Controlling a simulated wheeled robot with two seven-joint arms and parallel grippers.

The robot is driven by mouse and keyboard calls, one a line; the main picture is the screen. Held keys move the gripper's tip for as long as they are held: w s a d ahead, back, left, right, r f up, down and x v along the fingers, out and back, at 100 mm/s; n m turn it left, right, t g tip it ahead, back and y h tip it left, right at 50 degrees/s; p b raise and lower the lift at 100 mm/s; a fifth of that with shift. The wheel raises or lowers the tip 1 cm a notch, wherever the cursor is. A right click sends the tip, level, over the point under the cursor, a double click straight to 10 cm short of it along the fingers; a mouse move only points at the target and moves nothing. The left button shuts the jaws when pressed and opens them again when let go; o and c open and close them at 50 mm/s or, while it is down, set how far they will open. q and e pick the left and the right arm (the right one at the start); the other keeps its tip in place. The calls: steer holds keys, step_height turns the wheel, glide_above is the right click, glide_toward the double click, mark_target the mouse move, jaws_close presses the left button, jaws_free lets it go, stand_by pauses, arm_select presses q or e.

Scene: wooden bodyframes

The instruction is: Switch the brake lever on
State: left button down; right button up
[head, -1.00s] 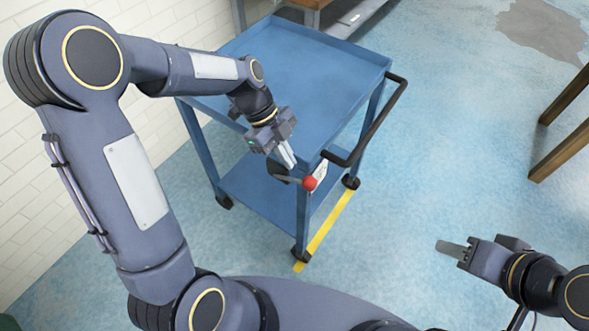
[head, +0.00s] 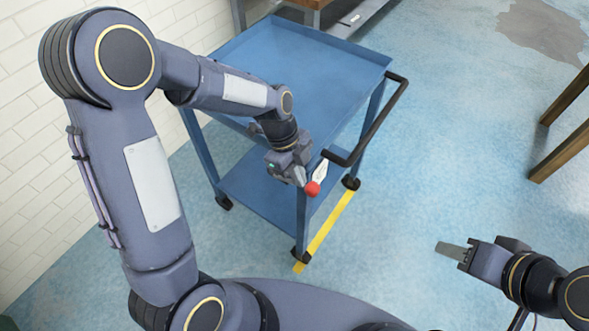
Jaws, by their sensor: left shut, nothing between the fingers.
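The brake lever (head: 313,188) shows as a red knob at the near corner of the blue cart (head: 246,196); its shaft is mostly hidden behind my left gripper. A white label plate (head: 320,171) sits just above the knob. My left gripper (head: 302,182) is shut and empty, right beside the knob on its left; I cannot tell if it touches the lever. My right gripper (head: 452,250) is far to the right above the floor, away from the cart; its fingers look close together, but I cannot tell whether they are fully shut.
The cart's black handle (head: 378,124) sticks out on its right side. A yellow floor line (head: 325,232) runs beside the cart. A white brick wall (head: 30,170) stands at the left and a wooden frame (head: 560,150) at the right. The floor between is open.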

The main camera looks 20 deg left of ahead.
arm_select(q)
steer(key=shift+s+d+f+t+y, duration=0.3)
steer(key=shift+d+f+y, duration=0.35)
steer(key=shift+y, duration=0.55)
steer(key=shift+f+t+y+p, duration=0.3)
steer(key=shift+t+y, duration=0.1)
steer(key=shift+y, duration=0.4)
steer(key=r+p, duration=0.4)
steer(key=r, duration=0.1)
steer(key=shift+w+a+r, duration=0.2)
step_height(320, 180, up, 8)
steer(key=a, duration=0.1)
steer(key=shift+w+r, duration=0.15)
steer(key=shift+r, duration=0.1)
steer(key=shift+a, duration=0.1)
